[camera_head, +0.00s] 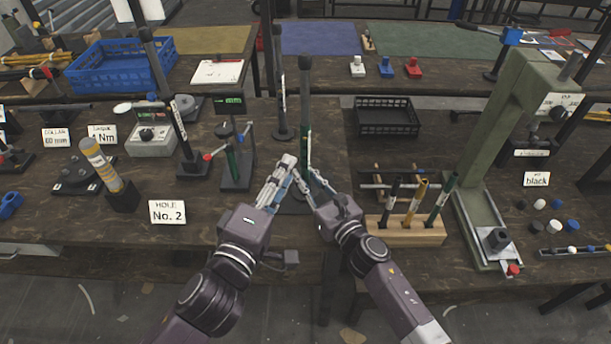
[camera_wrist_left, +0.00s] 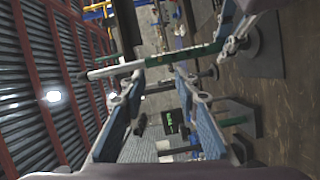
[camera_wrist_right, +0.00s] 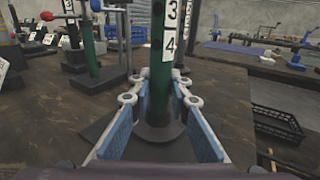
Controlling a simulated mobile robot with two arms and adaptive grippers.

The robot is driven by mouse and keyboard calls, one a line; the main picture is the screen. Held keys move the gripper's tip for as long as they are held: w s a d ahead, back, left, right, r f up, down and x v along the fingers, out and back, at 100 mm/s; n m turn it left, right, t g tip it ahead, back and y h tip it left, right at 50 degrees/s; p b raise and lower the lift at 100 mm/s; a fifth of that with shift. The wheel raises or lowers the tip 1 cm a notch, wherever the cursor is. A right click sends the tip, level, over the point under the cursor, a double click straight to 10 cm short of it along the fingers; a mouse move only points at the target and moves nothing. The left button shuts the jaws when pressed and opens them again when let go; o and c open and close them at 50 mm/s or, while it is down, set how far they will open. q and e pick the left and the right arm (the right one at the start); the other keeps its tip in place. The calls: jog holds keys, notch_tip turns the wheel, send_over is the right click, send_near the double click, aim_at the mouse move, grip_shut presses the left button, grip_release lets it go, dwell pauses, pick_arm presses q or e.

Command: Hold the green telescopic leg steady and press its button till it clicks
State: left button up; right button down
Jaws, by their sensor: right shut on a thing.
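The green telescopic leg (camera_head: 308,143) stands upright at the middle of the bench, on a dark base. In the right wrist view the green tube (camera_wrist_right: 160,82) carries white labels reading 3 and 4. My right gripper (camera_head: 309,172) is shut on its lower part, one finger on each side. My left gripper (camera_head: 291,160) is just left of the leg, its fingers apart and empty. In the left wrist view the leg (camera_wrist_left: 160,60) crosses beyond the fingertips, with a pale inner tube at one end. I cannot make out the button.
A wooden block (camera_head: 405,232) with several tubes is at right. A black crate (camera_head: 385,117) lies behind it, and a tall press (camera_head: 490,150) stands farther right.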

pick_arm(q)
jog(key=shift+m, duration=0.4)
jog(key=c, duration=0.7)
jog(key=shift+s+m, duration=0.15)
jog(key=shift+m, duration=0.45)
grip_shut()
jog(key=s+m, duration=0.1)
jog(key=m, duration=1)
jog(key=s+f+m+h, duration=0.1)
jog(key=s+m, duration=0.1)
jog(key=m, duration=0.9)
jog(key=s+d+m, duration=0.1)
jog(key=m, duration=1)
jog(key=shift+s+f, duration=0.25)
jog(key=shift+s, duration=0.15)
